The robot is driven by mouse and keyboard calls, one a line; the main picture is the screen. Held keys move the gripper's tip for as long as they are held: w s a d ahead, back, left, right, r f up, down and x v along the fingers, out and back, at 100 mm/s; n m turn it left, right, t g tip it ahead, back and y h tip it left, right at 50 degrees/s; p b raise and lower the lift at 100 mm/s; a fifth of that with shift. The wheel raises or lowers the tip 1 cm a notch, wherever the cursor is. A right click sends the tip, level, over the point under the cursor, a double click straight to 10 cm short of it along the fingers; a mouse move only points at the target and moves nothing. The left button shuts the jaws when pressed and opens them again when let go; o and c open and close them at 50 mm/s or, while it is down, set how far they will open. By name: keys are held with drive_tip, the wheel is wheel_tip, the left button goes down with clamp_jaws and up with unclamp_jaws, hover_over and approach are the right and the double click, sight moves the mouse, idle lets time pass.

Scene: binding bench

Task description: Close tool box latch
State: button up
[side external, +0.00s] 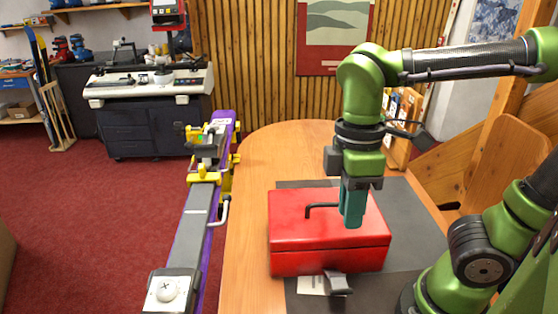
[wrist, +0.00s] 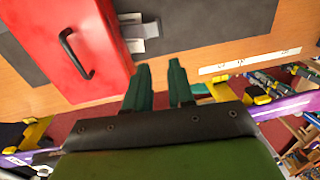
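The red tool box (side external: 300,258) sits on a dark mat on the wooden table, its lid down and a black handle (side external: 318,207) on top. A grey metal latch (side external: 338,284) sticks outward and down from the low front of the box. In the wrist view the box (wrist: 75,45) is at upper left and the latch (wrist: 151,29) beside its right edge. My gripper (side external: 351,223) points down in front of the lid in the side view, above the latch's level. In the wrist view its two teal fingers (wrist: 160,72) are apart with nothing between them.
The dark mat (side external: 408,210) extends around the box, with bare table (side external: 255,190) to its left. A purple ski (side external: 190,240) is clamped on a stand along the table's left side. A white label (side external: 310,285) lies beside the latch.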

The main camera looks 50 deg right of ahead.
sight(339, 290)
drive_tip(key=f, duration=0.5)
drive_tip(key=s+a+f, duration=0.1)
drive_tip(key=f, duration=1)
drive_tip(key=shift+s+a+f, duration=0.15)
drive_tip(key=shift+f, duration=0.15)
clamp_jaws()
idle(0.7)
